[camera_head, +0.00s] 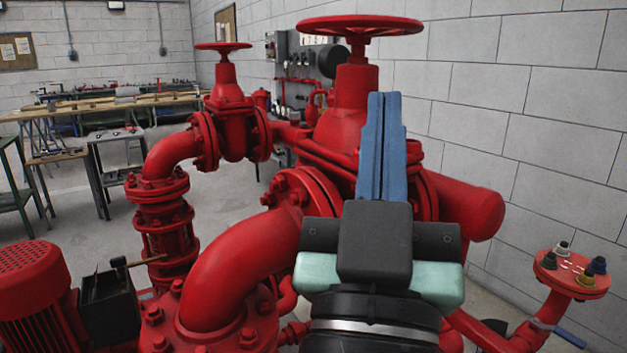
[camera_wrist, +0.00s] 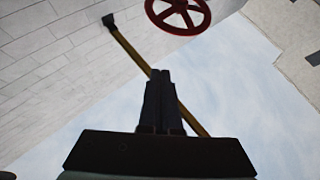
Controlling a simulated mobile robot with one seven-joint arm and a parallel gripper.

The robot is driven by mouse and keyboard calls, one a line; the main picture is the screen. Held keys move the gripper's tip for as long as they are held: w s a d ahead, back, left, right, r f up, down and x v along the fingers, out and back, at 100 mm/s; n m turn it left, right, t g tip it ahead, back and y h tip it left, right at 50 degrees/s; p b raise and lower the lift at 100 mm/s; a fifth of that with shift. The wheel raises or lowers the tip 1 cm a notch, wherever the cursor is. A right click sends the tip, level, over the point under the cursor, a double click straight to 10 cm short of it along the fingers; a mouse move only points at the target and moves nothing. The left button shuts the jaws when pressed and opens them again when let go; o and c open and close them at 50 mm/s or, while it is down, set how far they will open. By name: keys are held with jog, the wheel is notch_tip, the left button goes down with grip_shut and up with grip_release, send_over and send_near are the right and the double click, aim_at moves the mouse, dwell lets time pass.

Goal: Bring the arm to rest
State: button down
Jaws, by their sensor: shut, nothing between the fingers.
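My gripper (camera_head: 382,146) points up and away in the head view, with its two blue fingers pressed together and nothing between them. It stands in front of the red pump pipework and hides part of it. In the wrist view my gripper (camera_wrist: 160,80) shows dark fingers side by side, also shut. A large red handwheel (camera_head: 360,27) on a valve stands just behind and above the fingertips in the head view. A red wheel (camera_wrist: 178,12) shows beyond the fingertips in the wrist view. I cannot tell the exact gap between gripper and valve.
A second red valve (camera_head: 226,90) stands to the left. A red motor (camera_head: 35,290) is at the lower left. A flange with coloured caps (camera_head: 571,273) is at the lower right, near the block wall (camera_head: 520,110). Workbenches (camera_head: 105,105) stand at the back left, with open floor before them.

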jog(key=s+a+r+n+t+y, duration=0.1)
jog(key=s+a+r+t+y, duration=0.15)
jog(key=a+r+y, duration=0.35)
notch_tip(320, 180, up, 22)
jog(key=s+p, duration=0.1)
jog(key=p, duration=2)
jog(key=shift+n, duration=0.3)
jog(key=shift+a, duration=0.15)
